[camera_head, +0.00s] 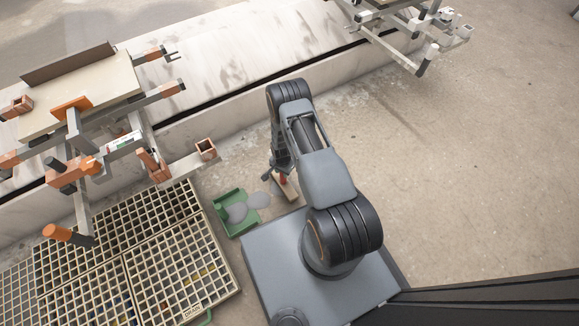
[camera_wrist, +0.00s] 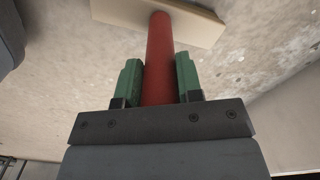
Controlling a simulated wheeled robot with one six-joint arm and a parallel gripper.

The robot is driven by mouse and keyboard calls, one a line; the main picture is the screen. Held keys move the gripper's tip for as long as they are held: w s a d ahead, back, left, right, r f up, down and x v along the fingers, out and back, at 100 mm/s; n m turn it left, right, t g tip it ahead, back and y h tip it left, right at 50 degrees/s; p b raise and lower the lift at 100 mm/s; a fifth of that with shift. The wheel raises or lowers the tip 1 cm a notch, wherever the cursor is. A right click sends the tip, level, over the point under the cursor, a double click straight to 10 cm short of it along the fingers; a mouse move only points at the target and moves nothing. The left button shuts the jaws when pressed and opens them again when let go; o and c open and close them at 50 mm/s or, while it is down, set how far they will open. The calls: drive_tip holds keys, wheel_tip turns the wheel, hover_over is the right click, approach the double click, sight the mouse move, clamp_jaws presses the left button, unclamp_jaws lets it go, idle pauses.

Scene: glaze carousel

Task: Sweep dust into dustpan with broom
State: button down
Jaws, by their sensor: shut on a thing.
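My gripper (camera_wrist: 158,85) has its green-padded fingers shut on the red handle of the broom (camera_wrist: 160,50). The broom's pale wooden head (camera_wrist: 200,22) is at the far end of the handle, by the floor. In the head view the broom head (camera_head: 288,189) shows just below my gripper (camera_head: 279,172), mostly behind my arm. The green dustpan (camera_head: 238,226) lies on the floor to the left of the broom. Grey dust (camera_head: 258,200) lies in a patch between the broom and the dustpan, and more grey dust (camera_head: 237,212) shows over the dustpan.
A slatted floor grate (camera_head: 190,262) lies left of the dustpan. A low concrete ledge (camera_head: 230,115) runs behind, with a small square brown tube (camera_head: 206,149) near it. A rack with orange-ended arms (camera_head: 90,110) stands at left. Open floor (camera_head: 450,180) lies to the right.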

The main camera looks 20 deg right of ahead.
drive_tip(key=s+a+b, duration=0.1)
drive_tip(key=a, duration=1.2)
wheel_tip(320, 180, up, 7)
drive_tip(key=d+p, duration=0.1)
drive_tip(key=p, duration=0.3)
drive_tip(key=shift+s+f+p, duration=0.15)
drive_tip(key=shift+p, duration=0.2)
